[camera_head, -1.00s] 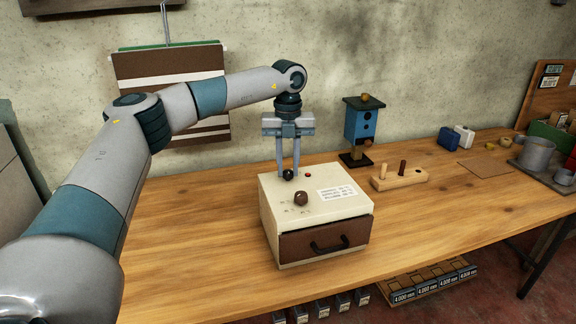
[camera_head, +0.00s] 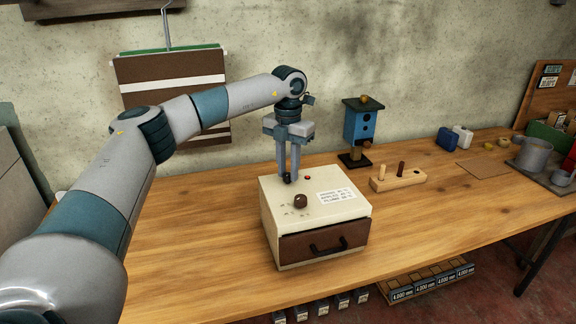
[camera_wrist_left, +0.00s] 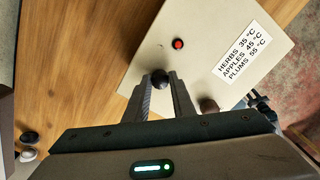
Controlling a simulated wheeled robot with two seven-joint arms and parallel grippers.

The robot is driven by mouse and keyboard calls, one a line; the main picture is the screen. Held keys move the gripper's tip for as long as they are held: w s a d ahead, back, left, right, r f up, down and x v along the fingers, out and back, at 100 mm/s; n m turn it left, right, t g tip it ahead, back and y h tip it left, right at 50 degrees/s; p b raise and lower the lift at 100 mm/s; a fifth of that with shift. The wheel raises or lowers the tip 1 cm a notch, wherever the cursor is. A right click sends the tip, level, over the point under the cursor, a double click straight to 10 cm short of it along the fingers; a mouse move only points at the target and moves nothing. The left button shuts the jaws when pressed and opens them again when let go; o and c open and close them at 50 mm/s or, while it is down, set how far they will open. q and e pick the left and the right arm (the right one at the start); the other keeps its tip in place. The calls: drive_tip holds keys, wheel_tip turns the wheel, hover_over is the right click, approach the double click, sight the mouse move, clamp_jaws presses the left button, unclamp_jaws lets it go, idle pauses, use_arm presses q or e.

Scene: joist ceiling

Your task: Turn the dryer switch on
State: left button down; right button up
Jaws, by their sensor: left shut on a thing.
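The dryer is a cream box (camera_head: 330,208) on the workbench, with a brown drawer front (camera_head: 335,241) and a black handle. On its top are a brown knob (camera_head: 300,201), a small red lamp or button (camera_head: 307,178), a white label (camera_head: 337,195) and a small black ball-topped switch at the back left. The wrist view shows the black switch ball (camera_wrist_left: 160,78), the red spot (camera_wrist_left: 178,44) and the brown knob (camera_wrist_left: 209,104). My left gripper (camera_head: 288,178) points down and is shut on the black ball. The switch's base is hidden. My right gripper is not in view.
A blue birdhouse (camera_head: 362,126) stands behind the dryer. A wooden block with pegs (camera_head: 397,179) lies to its right. Grey pots (camera_head: 536,152) and small containers are further right. The bench (camera_head: 190,245) left of the dryer is clear.

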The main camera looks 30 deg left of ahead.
use_arm(q)
drive_tip(key=m+p, duration=0.1)
drive_tip(key=m, duration=0.4)
drive_tip(key=shift+r+m, duration=0.15)
drive_tip(key=shift+m, duration=0.15)
drive_tip(key=m+p, duration=0.1)
drive_tip(key=m, duration=0.3)
drive_tip(key=shift+m, duration=0.8)
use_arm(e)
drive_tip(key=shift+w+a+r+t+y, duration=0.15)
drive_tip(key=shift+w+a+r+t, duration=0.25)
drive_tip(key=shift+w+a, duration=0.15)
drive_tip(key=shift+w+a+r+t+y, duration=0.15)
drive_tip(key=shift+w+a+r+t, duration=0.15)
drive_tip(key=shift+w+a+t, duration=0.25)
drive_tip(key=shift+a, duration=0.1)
use_arm(q)
drive_tip(key=c, duration=1.5)
unclamp_jaws()
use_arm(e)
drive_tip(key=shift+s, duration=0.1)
